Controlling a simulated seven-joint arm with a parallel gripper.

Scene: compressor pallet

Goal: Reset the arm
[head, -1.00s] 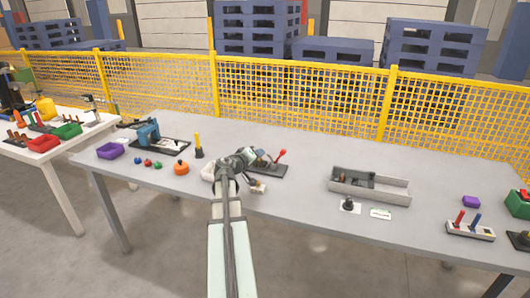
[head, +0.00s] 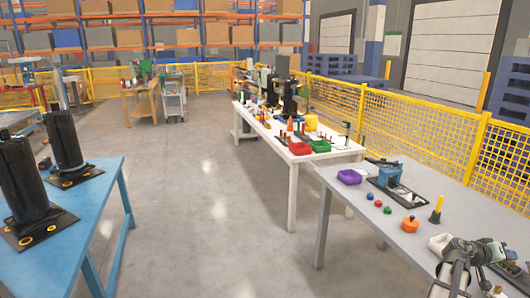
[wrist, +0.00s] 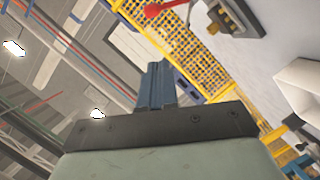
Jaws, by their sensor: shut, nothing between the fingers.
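My gripper shows in the wrist view with its blue-grey fingers (wrist: 157,85) together and nothing between them. In the head view my arm (head: 465,258) is folded over the grey table (head: 345,235) at the lower right, and the fingertips cannot be made out there. In the wrist view the grey tabletop (wrist: 280,50) with a red-knobbed lever (wrist: 153,10) lies at the upper right, apart from the fingers.
On the grey table are a purple bin (head: 349,177), a blue device (head: 390,174), an orange knob (head: 410,225) and a yellow-handled post (head: 437,209). A white table (head: 291,190) stands behind. A blue table (head: 110,210) with black cylinders is at left. Open floor lies between.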

